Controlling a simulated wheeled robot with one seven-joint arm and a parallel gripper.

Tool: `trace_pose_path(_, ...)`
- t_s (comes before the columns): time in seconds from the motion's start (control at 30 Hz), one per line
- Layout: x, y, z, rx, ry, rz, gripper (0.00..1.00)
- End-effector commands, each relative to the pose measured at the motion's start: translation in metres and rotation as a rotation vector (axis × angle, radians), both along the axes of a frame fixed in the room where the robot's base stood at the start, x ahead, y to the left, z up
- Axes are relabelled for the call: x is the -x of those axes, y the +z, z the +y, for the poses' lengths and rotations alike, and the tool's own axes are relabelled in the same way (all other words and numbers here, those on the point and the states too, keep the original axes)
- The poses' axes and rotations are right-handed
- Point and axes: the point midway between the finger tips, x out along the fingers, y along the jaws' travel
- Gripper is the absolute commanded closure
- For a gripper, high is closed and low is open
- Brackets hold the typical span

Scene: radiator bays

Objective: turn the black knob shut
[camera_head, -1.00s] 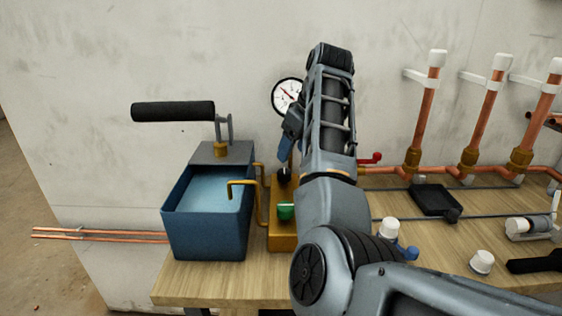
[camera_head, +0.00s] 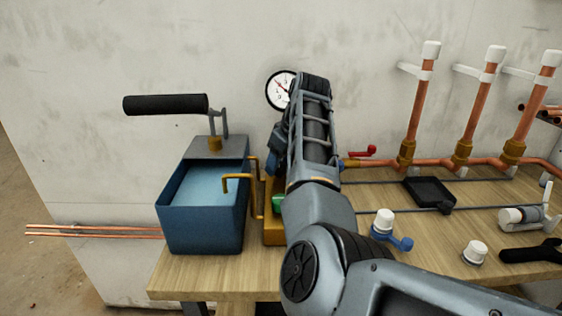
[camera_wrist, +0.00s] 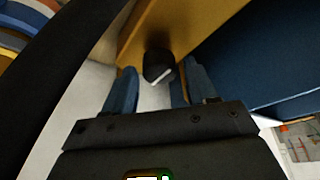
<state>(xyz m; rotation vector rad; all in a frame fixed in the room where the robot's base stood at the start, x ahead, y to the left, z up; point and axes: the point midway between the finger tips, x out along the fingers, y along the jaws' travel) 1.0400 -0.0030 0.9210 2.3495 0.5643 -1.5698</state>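The black knob (camera_wrist: 158,66) with a white pointer mark sits on the yellow valve block (camera_wrist: 190,25) in the wrist view. My gripper (camera_wrist: 161,74) is open, with one blue finger on each side of the knob. The fingers look apart from the knob, with a gap at each side. In the head view the yellow block (camera_head: 272,231) stands right of the blue tank, partly covered by my arm. The black knob is hidden there behind my arm.
A blue water tank (camera_head: 203,222) with a black pump handle (camera_head: 165,104) stands left of the block. A green knob (camera_head: 278,203) sits low on the block. A pressure gauge (camera_head: 279,91) is behind. Copper pipes (camera_head: 420,118) and a red lever (camera_head: 360,151) are right.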

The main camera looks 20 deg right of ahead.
Motion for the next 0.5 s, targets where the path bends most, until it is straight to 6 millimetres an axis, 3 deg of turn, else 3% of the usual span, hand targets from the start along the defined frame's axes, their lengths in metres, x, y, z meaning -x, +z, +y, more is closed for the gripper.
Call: trace_pose_path(0.5,0.0001,0.0002,0.0,0.0,0.0,0.0,0.91)
